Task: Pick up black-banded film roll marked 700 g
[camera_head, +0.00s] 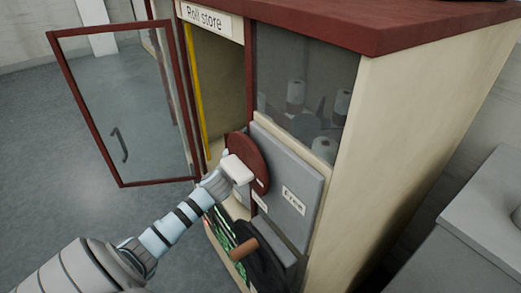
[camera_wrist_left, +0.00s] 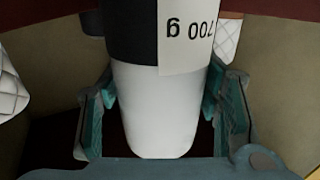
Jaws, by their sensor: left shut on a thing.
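In the left wrist view the film roll (camera_wrist_left: 160,108) is a smooth white cylinder with a black band (camera_wrist_left: 130,32) and a pale label reading 700 g (camera_wrist_left: 187,35), upside down in the picture. My left gripper (camera_wrist_left: 163,90) has its teal-padded fingers on both sides of this roll and is shut on it. The roll's far end runs out of the picture at the top. In the head view my left arm reaches to the roll store cabinet (camera_head: 440,85); the roll and the fingers cannot be made out there. My right gripper is in neither view.
A quilted white roll (camera_wrist_left: 8,88) stands at left and another roll (camera_wrist_left: 228,42) at right, close beside the fingers. The cabinet's glass door (camera_head: 120,105) stands open on the left. Grey panels, one marked Free (camera_head: 292,200), and a brown handle (camera_head: 243,248) are near my arm.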

